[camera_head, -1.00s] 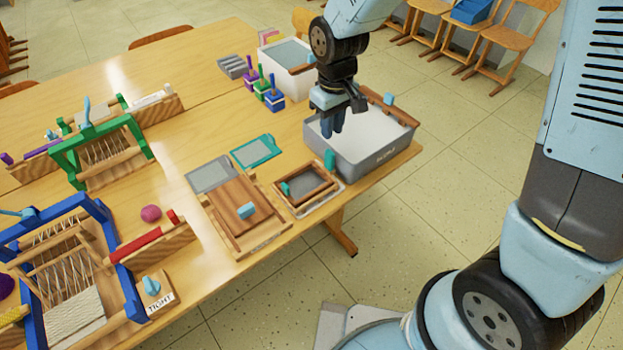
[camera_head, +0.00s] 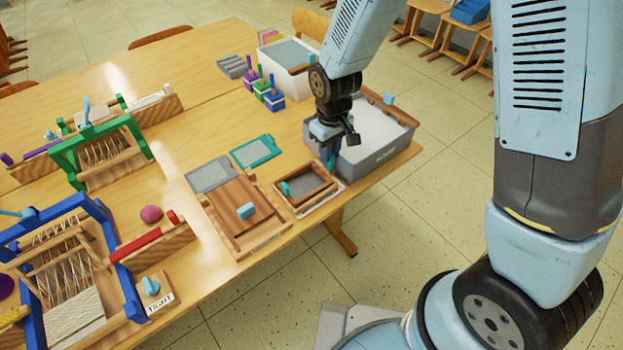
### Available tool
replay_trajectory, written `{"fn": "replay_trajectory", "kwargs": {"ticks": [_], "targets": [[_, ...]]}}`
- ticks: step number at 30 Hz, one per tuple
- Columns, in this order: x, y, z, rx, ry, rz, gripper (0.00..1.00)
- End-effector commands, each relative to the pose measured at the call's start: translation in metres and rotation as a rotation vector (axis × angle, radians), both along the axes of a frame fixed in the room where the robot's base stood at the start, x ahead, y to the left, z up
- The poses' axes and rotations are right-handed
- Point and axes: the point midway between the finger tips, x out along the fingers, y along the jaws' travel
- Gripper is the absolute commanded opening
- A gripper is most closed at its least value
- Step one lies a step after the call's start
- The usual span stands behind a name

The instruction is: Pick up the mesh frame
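A small wooden frame with grey mesh (camera_head: 309,186), which looks like the mesh frame, lies near the table's front right edge on a pale sheet. It has a teal tab (camera_head: 285,188) on its left side. A second teal tab at its far right corner is largely covered by my gripper. My gripper (camera_head: 331,157) points down at that far right corner, beside the grey tub. The fingers overlap the tab in this view, so I cannot tell whether they touch it or how far apart they are.
The grey tub (camera_head: 383,171) of pale liquid stands close to the right of my gripper. A wooden board (camera_head: 240,222) lies left of the frame. A teal-edged screen (camera_head: 255,151) lies behind. Looms fill the left table; a white bin (camera_head: 283,78) stands behind.

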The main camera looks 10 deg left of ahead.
Motion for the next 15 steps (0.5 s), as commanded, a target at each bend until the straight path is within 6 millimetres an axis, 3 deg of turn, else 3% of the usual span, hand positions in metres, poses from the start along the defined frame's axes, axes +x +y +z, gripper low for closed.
{"fn": "replay_trajectory", "kwargs": {"ticks": [4, 11, 15], "targets": [[0.0000, 0.0001, 0.0002, 0.000, 0.000, 0.000, 0.21], [0.0000, 0.0003, 0.0003, 0.000, 0.000, 0.000, 0.00], [0.0000, 0.0004, 0.0004, 0.000, 0.000, 0.000, 0.00]]}}
